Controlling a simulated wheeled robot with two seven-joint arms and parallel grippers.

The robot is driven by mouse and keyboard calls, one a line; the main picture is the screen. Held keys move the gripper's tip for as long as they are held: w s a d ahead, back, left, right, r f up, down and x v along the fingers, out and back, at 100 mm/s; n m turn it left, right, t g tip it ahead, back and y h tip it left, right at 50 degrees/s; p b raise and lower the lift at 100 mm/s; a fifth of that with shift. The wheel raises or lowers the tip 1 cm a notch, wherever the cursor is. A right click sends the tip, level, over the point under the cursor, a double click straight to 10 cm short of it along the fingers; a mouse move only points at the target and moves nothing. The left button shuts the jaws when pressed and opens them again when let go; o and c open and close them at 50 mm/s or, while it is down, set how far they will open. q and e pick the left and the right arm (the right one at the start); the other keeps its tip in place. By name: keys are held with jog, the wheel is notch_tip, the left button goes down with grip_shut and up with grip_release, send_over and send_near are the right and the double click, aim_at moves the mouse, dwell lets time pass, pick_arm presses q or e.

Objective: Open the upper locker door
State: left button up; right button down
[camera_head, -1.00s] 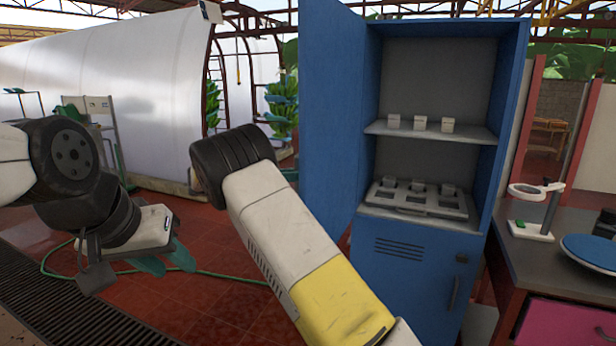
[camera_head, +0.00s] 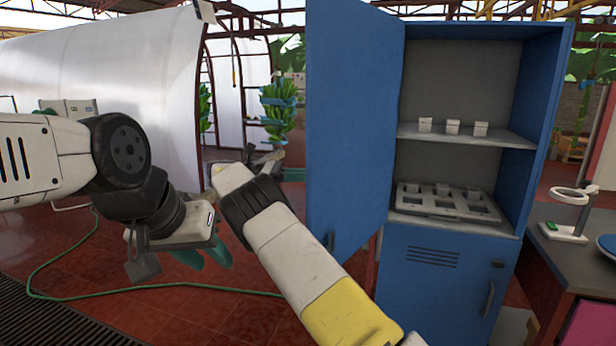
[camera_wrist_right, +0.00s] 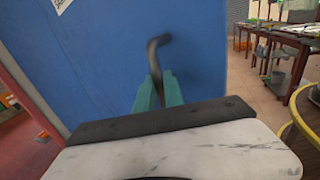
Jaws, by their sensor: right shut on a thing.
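The upper locker door (camera_head: 350,120) stands open to the left of the blue locker (camera_head: 440,265), its inner face showing in the head view. In the right wrist view the blue door (camera_wrist_right: 110,70) has a dark bent handle (camera_wrist_right: 156,60). My right gripper (camera_wrist_right: 157,88) has its teal fingers closed around the lower part of that handle.
The locker's shelf (camera_head: 465,135) holds small white blocks, with a grey slotted tray (camera_head: 445,204) below. The lower locker door (camera_head: 432,285) is shut. A workbench (camera_head: 570,265) with a magnifier stand (camera_head: 567,235) is at the right. A green hose (camera_head: 80,296) lies on the tiled floor.

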jog(key=shift+w+d+r, duration=0.1)
jog(key=shift+d, duration=0.1)
jog(key=c, duration=1.5)
grip_release()
jog(key=shift+o, duration=0.2)
